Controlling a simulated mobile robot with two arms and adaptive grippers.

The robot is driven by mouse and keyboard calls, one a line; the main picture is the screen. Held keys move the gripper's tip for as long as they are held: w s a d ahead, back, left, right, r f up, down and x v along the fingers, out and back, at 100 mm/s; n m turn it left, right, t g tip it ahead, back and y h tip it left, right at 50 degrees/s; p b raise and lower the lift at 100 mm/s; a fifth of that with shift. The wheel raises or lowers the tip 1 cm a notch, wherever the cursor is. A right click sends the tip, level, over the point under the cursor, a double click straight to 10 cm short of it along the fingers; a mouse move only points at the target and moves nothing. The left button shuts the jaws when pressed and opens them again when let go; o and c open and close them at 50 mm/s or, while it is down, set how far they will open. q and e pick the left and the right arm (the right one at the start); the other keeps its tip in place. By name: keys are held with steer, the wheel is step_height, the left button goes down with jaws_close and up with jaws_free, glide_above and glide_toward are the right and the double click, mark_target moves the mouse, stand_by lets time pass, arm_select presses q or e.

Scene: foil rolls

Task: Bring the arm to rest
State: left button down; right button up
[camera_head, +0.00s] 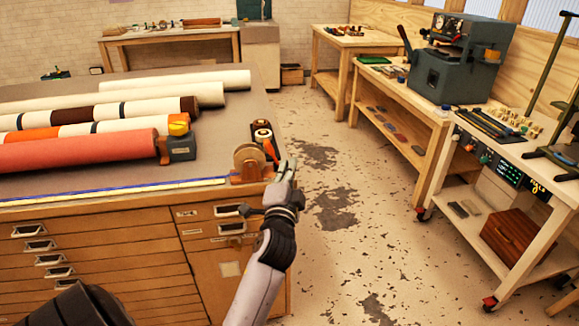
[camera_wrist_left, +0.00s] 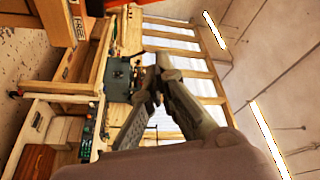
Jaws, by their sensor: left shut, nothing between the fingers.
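My left gripper (camera_head: 287,170) is raised beside the right end of the large drawer table (camera_head: 215,130). Its arm comes up from the bottom of the head view. The gripper is shut and empty. In the left wrist view its fingers (camera_wrist_left: 155,92) point into the room, with the grey machine and windows behind them. The right gripper is not seen; a dark rounded part of my own body shows at the lower left of the head view.
Several rolls, including a red one (camera_head: 85,151), lie on the table. A tape dispenser (camera_head: 248,162) stands at its right corner, close to my gripper. A grey machine (camera_head: 462,65) and a wheeled cart (camera_head: 480,150) stand at the right. The floor (camera_head: 345,240) between is clear.

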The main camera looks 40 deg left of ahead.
arm_select(q)
steer(key=shift+w+d+f, duration=0.1)
stand_by(0.3)
steer(key=s+d+f+g+h, duration=0.1)
steer(key=d+f+g+h, duration=0.15)
steer(key=f, duration=0.95)
steer(key=d+f+g+h, duration=0.15)
steer(key=d+f, duration=0.25)
steer(key=f, duration=0.7)
steer(key=s+d+f+g+h, duration=0.1)
steer(key=d+f+h, duration=0.25)
steer(key=f, duration=0.85)
steer(key=s+d+f+n+g+h, duration=0.1)
steer(key=s+d+f+g, duration=0.15)
steer(key=s+f, duration=0.5)
steer(key=s+d+f+g+h, duration=0.1)
steer(key=s+d+f, duration=0.3)
steer(key=f, duration=0.6)
steer(key=s+f+n+g, duration=0.1)
steer(key=s+f+g, duration=0.2)
steer(key=s+f, duration=0.4)
steer(key=s+f+n+g, duration=0.2)
steer(key=s+f+g, duration=0.2)
steer(key=s, duration=2.2)
step_height(320, 180, down, 4)
steer(key=shift+s+d+r+h, duration=0.1)
steer(key=shift+s+d+h, duration=0.2)
steer(key=shift+h, duration=0.15)
steer(key=shift+a, duration=0.1)
